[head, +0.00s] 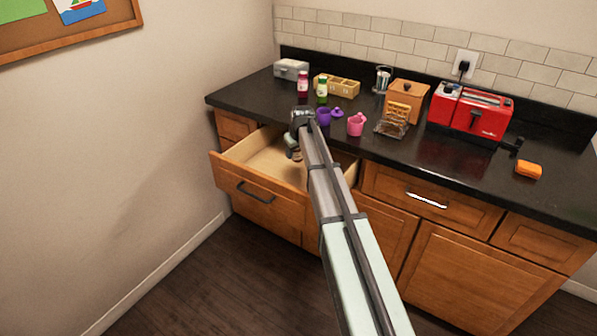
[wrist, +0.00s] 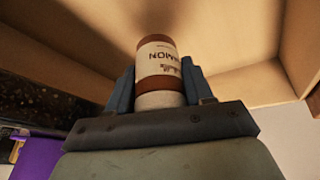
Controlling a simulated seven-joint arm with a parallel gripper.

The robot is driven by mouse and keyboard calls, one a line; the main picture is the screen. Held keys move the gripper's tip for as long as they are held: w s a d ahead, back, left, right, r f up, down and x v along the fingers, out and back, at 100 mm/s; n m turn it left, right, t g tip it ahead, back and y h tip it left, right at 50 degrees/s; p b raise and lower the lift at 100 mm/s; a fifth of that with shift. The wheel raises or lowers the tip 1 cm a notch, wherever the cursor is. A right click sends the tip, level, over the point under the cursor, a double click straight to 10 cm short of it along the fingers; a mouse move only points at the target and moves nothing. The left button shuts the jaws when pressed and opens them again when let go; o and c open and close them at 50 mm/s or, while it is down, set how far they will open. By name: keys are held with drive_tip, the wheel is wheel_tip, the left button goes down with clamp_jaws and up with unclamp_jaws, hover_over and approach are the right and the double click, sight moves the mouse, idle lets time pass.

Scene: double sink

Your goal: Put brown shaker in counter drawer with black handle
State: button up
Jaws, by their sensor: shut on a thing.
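The brown shaker (wrist: 157,62) has a pale label with dark lettering reading in part "AMON", upside down in the wrist view. My gripper (wrist: 160,82) is shut on it, one blue-grey finger on each side. In the head view my gripper (head: 294,150) points down over the open counter drawer (head: 233,172), with the shaker (head: 297,156) small and partly hidden by my arm. The drawer has a wooden front with a black handle (head: 256,193). Its pale walls surround the shaker in the wrist view. I cannot tell whether the shaker touches the drawer floor.
The black counter (head: 375,155) lies behind the drawer. A purple cup (head: 323,117), a pink cup (head: 356,124), a toast rack (head: 393,121) and two bottles stand near my arm. A red toaster (head: 470,112) stands further right. The drawer's left part looks empty.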

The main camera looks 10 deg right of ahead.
drive_tip(key=shift+s+f+m, duration=0.1)
drive_tip(key=shift+m, duration=0.8)
drive_tip(key=shift+f, duration=0.2)
approach(294, 177)
drive_tip(key=shift+x, duration=2.65)
drive_tip(key=shift+d, duration=0.1)
drive_tip(key=o, duration=1.1)
drive_tip(key=shift+f, duration=0.1)
drive_tip(key=v, duration=1.2)
drive_tip(key=shift+d, duration=0.25)
